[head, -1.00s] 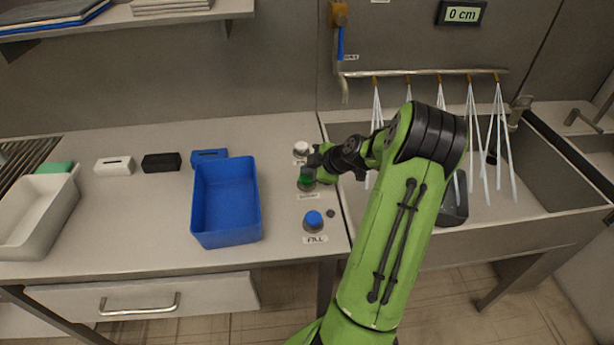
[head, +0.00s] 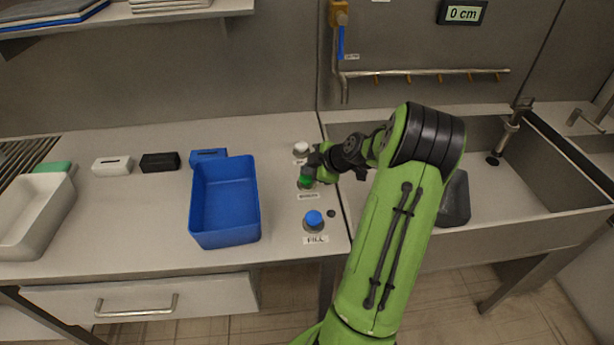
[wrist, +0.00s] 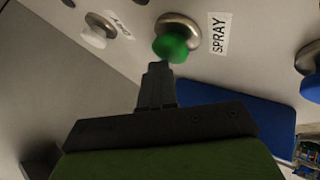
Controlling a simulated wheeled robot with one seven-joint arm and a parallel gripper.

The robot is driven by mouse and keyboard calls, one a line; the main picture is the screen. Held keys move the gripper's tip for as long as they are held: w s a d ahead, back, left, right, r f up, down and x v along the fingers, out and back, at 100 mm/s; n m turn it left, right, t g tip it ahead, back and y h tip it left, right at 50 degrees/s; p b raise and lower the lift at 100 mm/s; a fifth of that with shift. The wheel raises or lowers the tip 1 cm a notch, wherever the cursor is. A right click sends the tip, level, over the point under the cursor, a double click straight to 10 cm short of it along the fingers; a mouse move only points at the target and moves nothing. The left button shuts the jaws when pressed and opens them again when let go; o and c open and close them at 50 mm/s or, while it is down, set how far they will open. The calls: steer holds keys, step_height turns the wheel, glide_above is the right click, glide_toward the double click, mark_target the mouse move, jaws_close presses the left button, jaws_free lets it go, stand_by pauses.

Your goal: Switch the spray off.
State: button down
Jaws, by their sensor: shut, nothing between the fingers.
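The green spray button (head: 305,183) sits on the counter between a white button and a blue button. In the wrist view the green button (wrist: 171,46) is beside a label reading SPRAY. My gripper (wrist: 159,68) is shut and empty, with its tips at the near edge of the green button; whether they touch it I cannot tell. In the head view my gripper (head: 312,172) partly covers the button. The spray pipe (head: 425,73) over the sink has several orange nozzles, and no water comes from them.
The white button (head: 301,148) and blue button (head: 313,219) stand close by. A blue crate (head: 225,238) is to the left on the counter. A dark object (head: 456,198) lies in the sink (head: 535,190). The display (head: 464,13) reads 0 cm.

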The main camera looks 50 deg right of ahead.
mark_target(309, 179)
step_height(309, 179, up, 6)
steer(key=p, duration=0.3)
steer(key=shift+r+p, duration=0.15)
steer(key=shift+p, duration=0.15)
stand_by(0.4)
